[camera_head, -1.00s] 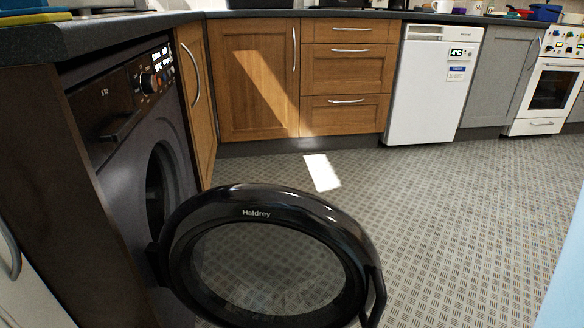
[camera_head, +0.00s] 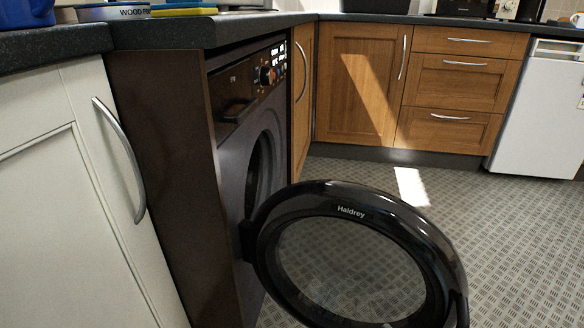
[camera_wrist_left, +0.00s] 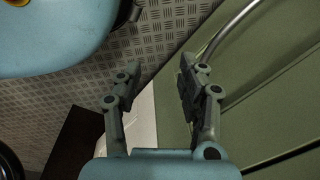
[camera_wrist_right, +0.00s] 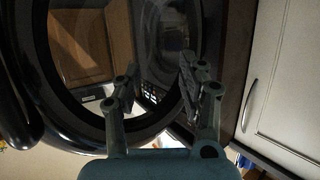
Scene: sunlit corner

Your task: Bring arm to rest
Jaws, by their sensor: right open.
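Neither arm shows in the head view. In the left wrist view my left gripper (camera_wrist_left: 158,85) has its two fingers spread apart with nothing between them. It is close to a pale greenish cabinet front with a curved metal handle (camera_wrist_left: 225,32). In the right wrist view my right gripper (camera_wrist_right: 157,90) is open and empty. The washing machine's round black door ring (camera_wrist_right: 95,122) fills much of the view behind its fingers. In the head view that door (camera_head: 352,208) stands wide open from the dark washing machine (camera_head: 243,165).
A white cabinet (camera_head: 75,190) with a curved handle stands left of the machine. The worktop (camera_head: 215,30) runs above, with a blue pot (camera_head: 26,12) at the left. Wooden cabinets (camera_head: 358,90) and a white appliance (camera_head: 540,110) line the back. Patterned floor (camera_head: 520,235) is clear at right.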

